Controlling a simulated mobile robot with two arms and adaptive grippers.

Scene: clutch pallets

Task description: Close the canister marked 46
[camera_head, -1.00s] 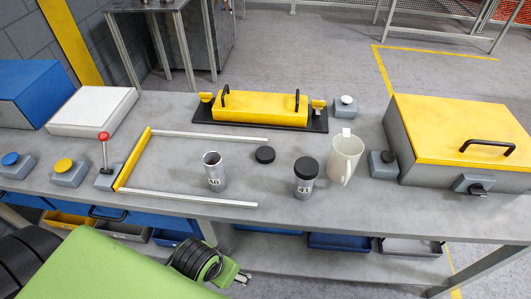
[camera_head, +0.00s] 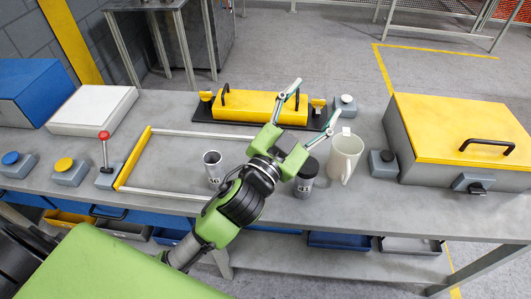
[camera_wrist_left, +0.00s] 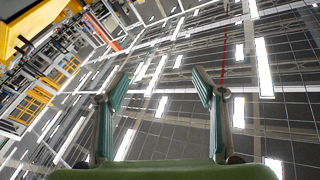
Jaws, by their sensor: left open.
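An open silver canister (camera_head: 212,168) stands upright on the workbench in the head view, with no lid on its mouth. Its small label is hard to read and could be 46. A second canister (camera_head: 305,180) with a black lid on top stands to the right, its number also unclear. My left gripper (camera_head: 317,98) is open and empty above the bench, its fingers spread toward the back right. The loose black lid is hidden behind my left arm. In the left wrist view my fingers (camera_wrist_left: 162,85) are apart with nothing between them, facing the ceiling lights.
A white mug (camera_head: 345,156) stands right of the lidded canister. A yellow-topped box (camera_head: 460,125) fills the bench's right end. A yellow bar on a black base (camera_head: 210,108) lies behind. A lever with a red knob (camera_head: 104,136) and buttons are at left. The bench's front edge is near.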

